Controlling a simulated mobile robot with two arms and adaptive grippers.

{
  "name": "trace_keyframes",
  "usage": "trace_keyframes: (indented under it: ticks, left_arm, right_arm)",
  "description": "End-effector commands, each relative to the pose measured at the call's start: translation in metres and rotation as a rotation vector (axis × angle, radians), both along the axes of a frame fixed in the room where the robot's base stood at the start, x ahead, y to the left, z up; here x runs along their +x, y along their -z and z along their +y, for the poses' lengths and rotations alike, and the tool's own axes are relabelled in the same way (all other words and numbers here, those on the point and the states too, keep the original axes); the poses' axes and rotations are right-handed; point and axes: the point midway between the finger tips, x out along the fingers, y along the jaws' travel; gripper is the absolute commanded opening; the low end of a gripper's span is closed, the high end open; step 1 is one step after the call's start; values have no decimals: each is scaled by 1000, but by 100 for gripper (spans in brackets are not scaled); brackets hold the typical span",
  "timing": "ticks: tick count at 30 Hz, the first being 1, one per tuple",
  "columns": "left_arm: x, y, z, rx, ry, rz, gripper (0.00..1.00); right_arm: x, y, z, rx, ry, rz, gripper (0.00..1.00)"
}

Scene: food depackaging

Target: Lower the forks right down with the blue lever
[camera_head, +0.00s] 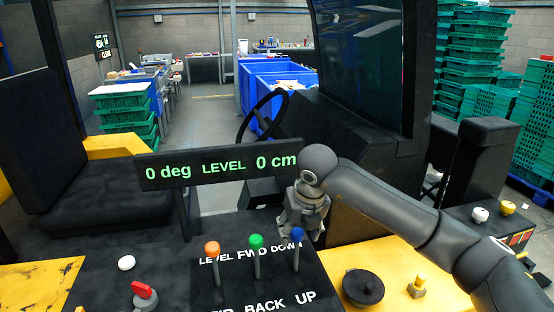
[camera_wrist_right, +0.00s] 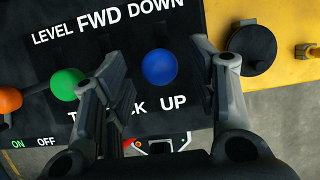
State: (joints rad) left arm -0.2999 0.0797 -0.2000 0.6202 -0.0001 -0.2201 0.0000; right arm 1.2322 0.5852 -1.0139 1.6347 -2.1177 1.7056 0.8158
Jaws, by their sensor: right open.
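The blue lever (camera_head: 298,237) stands upright at the right end of a row of three levers on a black panel, between the words DOWN and UP. My right gripper (camera_head: 303,222) is just behind and above its knob in the head view. In the right wrist view the blue knob (camera_wrist_right: 159,67) lies between the two open fingers of the right gripper (camera_wrist_right: 160,85), with a gap on both sides. A display (camera_head: 220,165) reads 0 deg, LEVEL, 0 cm. The forks and my left gripper are not in view.
A green lever (camera_head: 257,243) and an orange lever (camera_head: 212,250) stand left of the blue one. The green knob (camera_wrist_right: 67,84) is close beside the left finger in the wrist view. A black round knob (camera_head: 363,287) and a red switch (camera_head: 144,293) are also near.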

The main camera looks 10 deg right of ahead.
Motion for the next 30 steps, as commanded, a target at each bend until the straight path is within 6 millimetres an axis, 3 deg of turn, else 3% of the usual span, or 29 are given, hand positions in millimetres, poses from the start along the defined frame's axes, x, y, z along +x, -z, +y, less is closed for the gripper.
trace_keyframes:
  ticks: [15, 30]
  left_arm:
    - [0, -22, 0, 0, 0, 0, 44]
    - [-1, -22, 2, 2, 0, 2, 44]
  right_arm:
    - [-17, -49, -1, -1, 1, 0, 54]
    - [-20, -57, -1, 0, 0, -1, 54]
